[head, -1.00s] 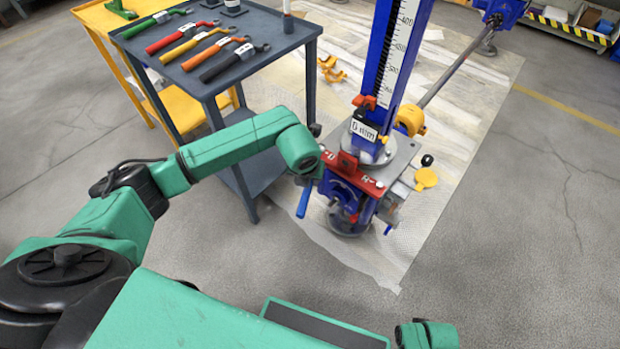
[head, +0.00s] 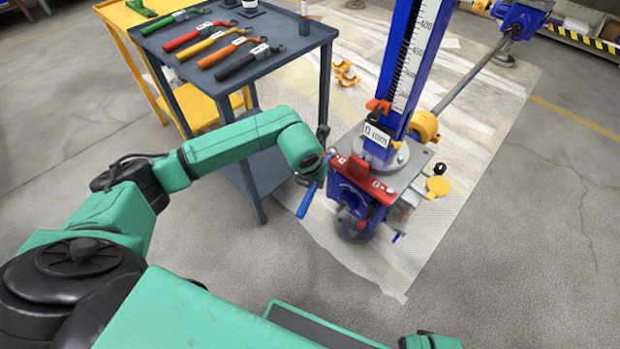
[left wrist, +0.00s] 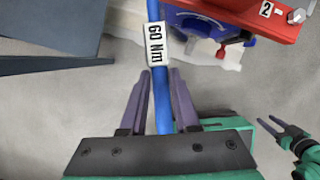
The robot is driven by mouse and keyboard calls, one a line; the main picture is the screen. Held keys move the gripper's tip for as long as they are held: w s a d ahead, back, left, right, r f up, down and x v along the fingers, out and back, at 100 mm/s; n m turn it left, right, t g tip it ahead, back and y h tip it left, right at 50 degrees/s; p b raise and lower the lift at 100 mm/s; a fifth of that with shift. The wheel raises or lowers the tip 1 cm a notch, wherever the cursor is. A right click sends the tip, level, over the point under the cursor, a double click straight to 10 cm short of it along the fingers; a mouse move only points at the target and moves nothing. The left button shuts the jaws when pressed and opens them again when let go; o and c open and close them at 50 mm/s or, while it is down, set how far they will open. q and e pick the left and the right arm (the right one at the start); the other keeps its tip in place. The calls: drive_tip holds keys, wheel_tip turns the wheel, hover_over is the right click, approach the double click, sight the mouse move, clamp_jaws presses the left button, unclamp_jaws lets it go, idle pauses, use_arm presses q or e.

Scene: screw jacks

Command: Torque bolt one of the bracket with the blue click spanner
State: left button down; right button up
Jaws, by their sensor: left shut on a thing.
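The blue click spanner (head: 308,198) is in my left gripper (left wrist: 158,75). In the left wrist view the fingers are closed around its blue shaft (left wrist: 160,100), just below a white "60 Nm" label. Its head lies outside that view. The red bracket (head: 365,181) sits on the screw jack's front, right of my left gripper. It also shows in the left wrist view (left wrist: 240,12), with a "2" label beside a bolt (left wrist: 297,15). Bolt one is not clear, and I cannot tell whether the spanner touches a bolt. My right gripper (left wrist: 272,122) is apart, open and empty.
A dark tool table (head: 290,55) with several coloured spanners stands left of the jack. The blue jack column (head: 408,60) with its scale rises behind the bracket. The floor at right is clear.

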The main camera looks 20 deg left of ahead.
idle(0.3)
use_arm(q)
drive_tip(key=shift+r+p, duration=0.6)
drive_tip(key=shift+r, duration=0.4)
drive_tip(key=s+p, duration=0.1)
drive_tip(key=s+r, duration=0.1)
drive_tip(key=s, duration=0.1)
drive_tip(key=s+p, duration=0.1)
drive_tip(key=shift+s+r+p, duration=0.3)
drive_tip(key=shift+s, duration=0.25)
drive_tip(key=shift+f, duration=0.1)
